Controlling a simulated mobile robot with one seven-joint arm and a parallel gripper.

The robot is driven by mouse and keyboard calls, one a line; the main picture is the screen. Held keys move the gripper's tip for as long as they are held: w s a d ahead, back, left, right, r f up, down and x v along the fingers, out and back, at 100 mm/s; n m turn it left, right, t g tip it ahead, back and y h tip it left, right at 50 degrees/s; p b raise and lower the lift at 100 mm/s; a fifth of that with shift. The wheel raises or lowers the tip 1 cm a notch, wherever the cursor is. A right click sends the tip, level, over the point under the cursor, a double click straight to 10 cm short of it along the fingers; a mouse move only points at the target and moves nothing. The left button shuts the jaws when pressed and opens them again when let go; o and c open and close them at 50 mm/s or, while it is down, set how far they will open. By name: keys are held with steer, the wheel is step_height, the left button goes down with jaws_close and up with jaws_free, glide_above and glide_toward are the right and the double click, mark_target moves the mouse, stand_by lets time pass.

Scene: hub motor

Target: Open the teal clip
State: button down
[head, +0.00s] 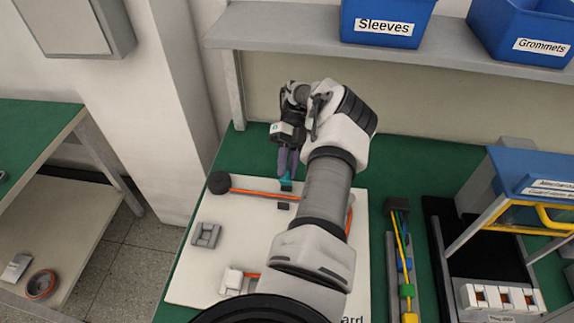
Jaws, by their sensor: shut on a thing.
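The teal clip (286,185) is on the white board (210,273), at the orange cable near the board's far edge. Only a small part of it shows below the fingers. My gripper (287,172) points down at the clip, with its purple fingers close together on it. The picture is too small to tell whether the clip is open or shut. My arm covers the middle and right of the board.
An orange cable (250,192) runs right from a black round piece (219,183). A grey block (206,235) and a white clip (231,281) sit on the board. Right are a yellow cable (402,245) and a blue-topped rack (535,172). Blue bins (387,25) stand on the shelf above.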

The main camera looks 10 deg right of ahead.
steer(key=c, duration=1.3)
jaws_free()
steer(key=shift+s+a+b, duration=0.1)
steer(key=shift+b, duration=0.25)
